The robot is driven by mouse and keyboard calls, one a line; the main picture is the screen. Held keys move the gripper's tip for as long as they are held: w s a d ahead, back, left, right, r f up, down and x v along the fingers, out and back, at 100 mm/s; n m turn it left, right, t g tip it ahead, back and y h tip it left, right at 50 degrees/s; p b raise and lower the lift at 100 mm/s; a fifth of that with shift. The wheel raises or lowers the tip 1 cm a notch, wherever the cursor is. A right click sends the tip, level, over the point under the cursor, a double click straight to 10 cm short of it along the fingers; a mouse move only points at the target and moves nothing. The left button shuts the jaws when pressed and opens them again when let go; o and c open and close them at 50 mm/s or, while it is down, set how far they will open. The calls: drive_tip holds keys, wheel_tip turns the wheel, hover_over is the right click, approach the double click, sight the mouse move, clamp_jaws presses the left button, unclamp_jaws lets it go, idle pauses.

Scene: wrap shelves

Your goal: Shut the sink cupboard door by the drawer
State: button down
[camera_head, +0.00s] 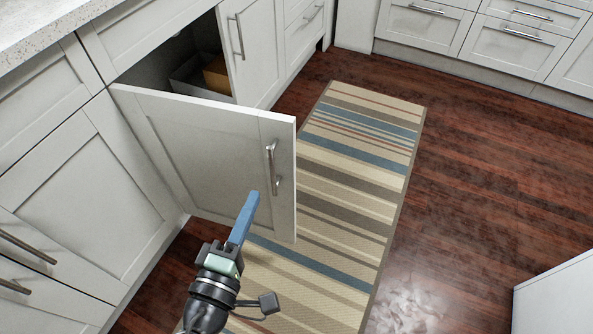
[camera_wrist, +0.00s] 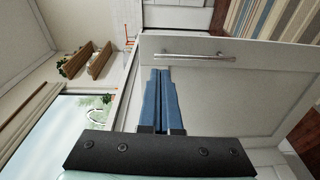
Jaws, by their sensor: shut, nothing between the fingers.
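The sink cupboard door (camera_head: 205,150) is white with a recessed panel and stands wide open, swung out from the cabinet front over the rug. Its metal handle (camera_head: 272,168) is near the free edge. The cupboard opening (camera_head: 165,68) behind it is dark inside. My gripper (camera_head: 253,198) has blue fingers, shut and empty, in front of the door's outer face, below and left of the handle. In the wrist view the door (camera_wrist: 225,90) fills the right part, with the handle (camera_wrist: 195,55) beyond the fingertips (camera_wrist: 160,72). I cannot tell whether the fingertips touch the door.
A drawer stack with bar handles (camera_head: 25,245) is at the lower left. The neighbouring cupboard door (camera_head: 255,50) is closed. A striped rug (camera_head: 345,170) lies on the dark wood floor. A white block-like corner (camera_head: 560,295) is at the lower right. Floor at right is clear.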

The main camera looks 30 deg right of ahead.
drive_tip(key=f, duration=0.2)
drive_tip(key=b, duration=0.3)
approach(286, 143)
drive_tip(key=shift+n, duration=0.3)
drive_tip(key=x, duration=0.6)
drive_tip(key=shift+w+d+f, duration=0.1)
drive_tip(key=shift+w+d, duration=0.1)
drive_tip(key=shift+w, duration=0.15)
drive_tip(key=shift+d, duration=0.1)
